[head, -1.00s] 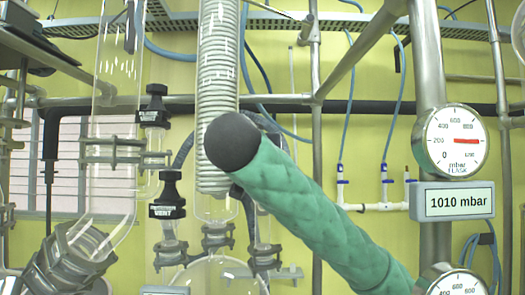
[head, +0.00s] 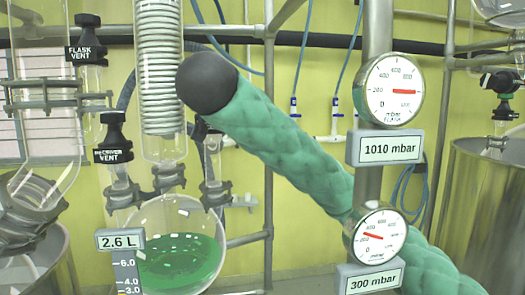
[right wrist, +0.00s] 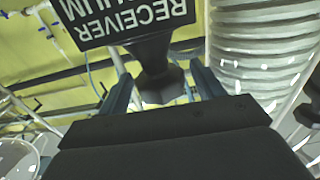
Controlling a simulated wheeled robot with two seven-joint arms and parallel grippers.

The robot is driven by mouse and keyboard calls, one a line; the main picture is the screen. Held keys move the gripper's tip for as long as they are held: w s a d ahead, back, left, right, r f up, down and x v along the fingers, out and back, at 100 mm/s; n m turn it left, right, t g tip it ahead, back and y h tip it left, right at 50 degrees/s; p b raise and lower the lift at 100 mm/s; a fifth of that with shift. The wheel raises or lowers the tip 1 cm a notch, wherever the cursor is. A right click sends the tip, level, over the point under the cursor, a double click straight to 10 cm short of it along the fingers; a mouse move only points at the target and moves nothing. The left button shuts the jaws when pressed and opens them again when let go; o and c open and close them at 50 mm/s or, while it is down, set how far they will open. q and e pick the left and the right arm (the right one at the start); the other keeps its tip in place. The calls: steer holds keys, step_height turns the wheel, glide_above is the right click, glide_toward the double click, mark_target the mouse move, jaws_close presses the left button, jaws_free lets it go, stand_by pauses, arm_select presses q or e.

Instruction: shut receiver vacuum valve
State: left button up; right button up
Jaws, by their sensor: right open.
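The receiver vacuum valve has a black handle (right wrist: 160,82) under a black label plate (right wrist: 125,15) reading "RECEIVER VACUUM" upside down in the right wrist view. My right gripper (right wrist: 162,90) is open, with one blue-grey finger on each side of the handle. I cannot tell whether either finger touches it. In the head view, my green-sleeved right arm crosses from the lower right to a black rounded end, and I cannot make out the gripper or this valve there. My left gripper is not in view.
The receiver vent valve (head: 114,138) and flask vent valve (head: 85,47) stand left of the coiled condenser (head: 160,85). A receiver flask (head: 170,220) with green liquid hangs below. The upper gauge display (head: 385,148) reads 1010 mbar, the lower (head: 369,280) 300 mbar.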

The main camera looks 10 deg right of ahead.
steer(key=y+p, duration=0.1)
steer(key=n+y+p, duration=0.1)
steer(key=shift+r+n+y, duration=0.2)
steer(key=shift+n+y, duration=0.1)
steer(key=n+g+y+p, duration=0.1)
steer(key=n+y+p, duration=0.1)
steer(key=p, duration=0.1)
steer(key=n+y+p, duration=0.1)
steer(key=y+p, duration=0.2)
steer(key=shift+n+g+y, duration=0.3)
steer(key=shift+n+g, duration=0.1)
steer(key=n+g+y+p, duration=0.5)
steer(key=y+p, duration=0.1)
steer(key=p, duration=0.3)
steer(key=shift+f+n+g+y+p, duration=0.15)
steer(key=shift+n+g+y+p, duration=0.65)
steer(key=shift+g+p, duration=0.2)
steer(key=shift+f+n+g+y, duration=0.1)
steer(key=shift+n+g+y, duration=0.35)
steer(key=shift+g, duration=0.25)
steer(key=shift+a+n+g+y+p, duration=0.1)
steer(key=shift+n+g+y+p, duration=0.25)
steer(key=shift+n+g, duration=0.7)
steer(key=shift+n+g+y+p, duration=0.2)
steer(key=shift+n+g+y, duration=0.3)
steer(key=shift+g, duration=0.95)
